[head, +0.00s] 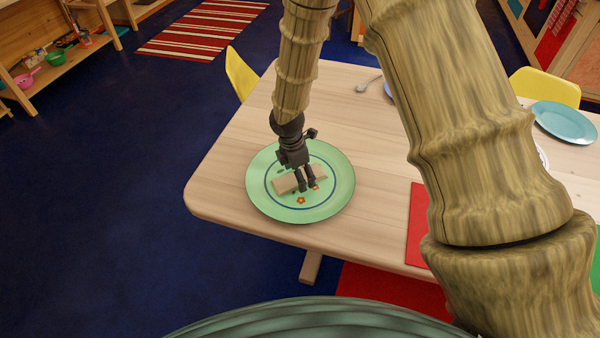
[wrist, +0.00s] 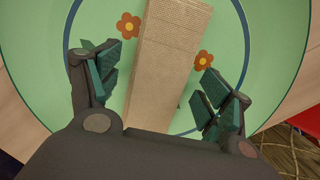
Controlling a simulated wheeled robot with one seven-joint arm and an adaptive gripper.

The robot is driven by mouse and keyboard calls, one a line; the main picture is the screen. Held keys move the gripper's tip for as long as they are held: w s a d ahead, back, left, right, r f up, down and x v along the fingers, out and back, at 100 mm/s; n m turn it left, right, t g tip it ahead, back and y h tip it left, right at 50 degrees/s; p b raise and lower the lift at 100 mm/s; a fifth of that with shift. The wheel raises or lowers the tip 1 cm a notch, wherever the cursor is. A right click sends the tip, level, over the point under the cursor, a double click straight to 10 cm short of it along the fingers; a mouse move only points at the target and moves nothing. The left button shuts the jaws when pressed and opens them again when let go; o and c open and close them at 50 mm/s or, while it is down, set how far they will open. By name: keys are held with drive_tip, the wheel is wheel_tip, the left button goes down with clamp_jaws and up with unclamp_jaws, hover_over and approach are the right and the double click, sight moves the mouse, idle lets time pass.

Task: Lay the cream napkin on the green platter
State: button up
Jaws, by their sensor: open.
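The green platter (head: 262,198) has a blue ring and orange flowers and lies near the left end of the wooden table. The cream napkin (head: 285,185), a folded tan strip, lies on the platter, within its rim. My gripper (head: 306,188) is just above the platter at the napkin. In the wrist view the napkin (wrist: 168,70) runs between the two spread fingers of my gripper (wrist: 158,90), with a gap on each side. The platter (wrist: 40,60) fills most of that view. The napkin's near end is hidden behind the gripper body.
The wooden table (head: 225,180) has bare room around the platter. A red placemat (head: 416,225) lies to the right, partly behind my arm. A blue plate (head: 565,122) is at the far right and a spoon (head: 368,85) at the back. Yellow chairs (head: 240,74) stand beside the table.

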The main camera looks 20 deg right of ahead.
sight(294, 178)
wheel_tip(294, 178, up, 12)
drive_tip(key=a+b, duration=0.1)
drive_tip(key=shift+s+a, duration=0.15)
drive_tip(key=shift+a, duration=0.2)
idle(0.4)
